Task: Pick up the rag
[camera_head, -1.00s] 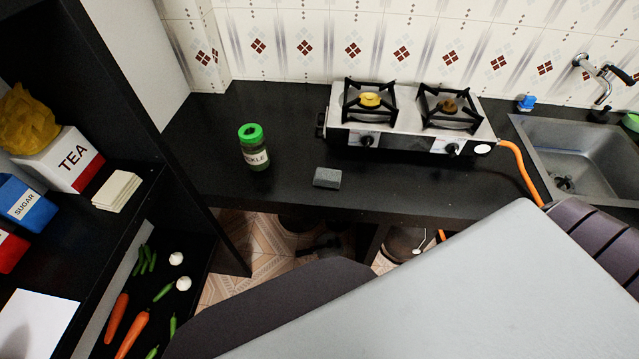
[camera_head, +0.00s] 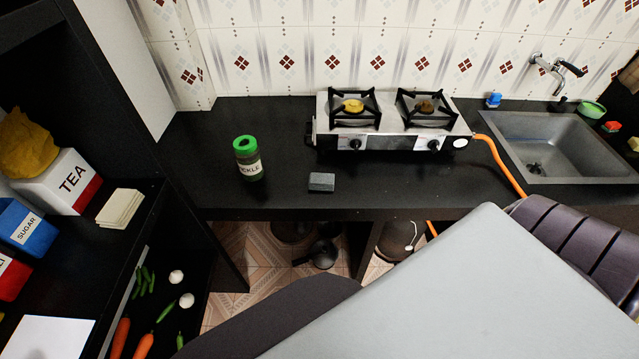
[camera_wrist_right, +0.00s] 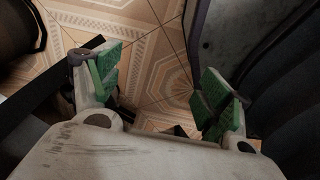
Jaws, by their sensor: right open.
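No cloth can be named as the rag with certainty. A folded beige cloth-like stack (camera_head: 121,208) lies on the dark shelf at the left. A crumpled yellow thing (camera_head: 27,143) rests on the white TEA box; I cannot tell if it is cloth. A small grey block (camera_head: 321,182) lies on the black counter. My right gripper (camera_wrist_right: 162,82) is open and empty, its green-padded fingers apart above the tiled floor. It does not show in the head view. My left gripper is in neither view.
A pickle jar (camera_head: 247,160) with a green lid stands on the counter (camera_head: 420,187), left of the two-burner stove (camera_head: 392,141). The sink (camera_head: 570,135) is at right. The TEA box (camera_head: 66,181) and SUGAR box (camera_head: 22,226) stand on the shelf; vegetables lie below. Counter front is mostly clear.

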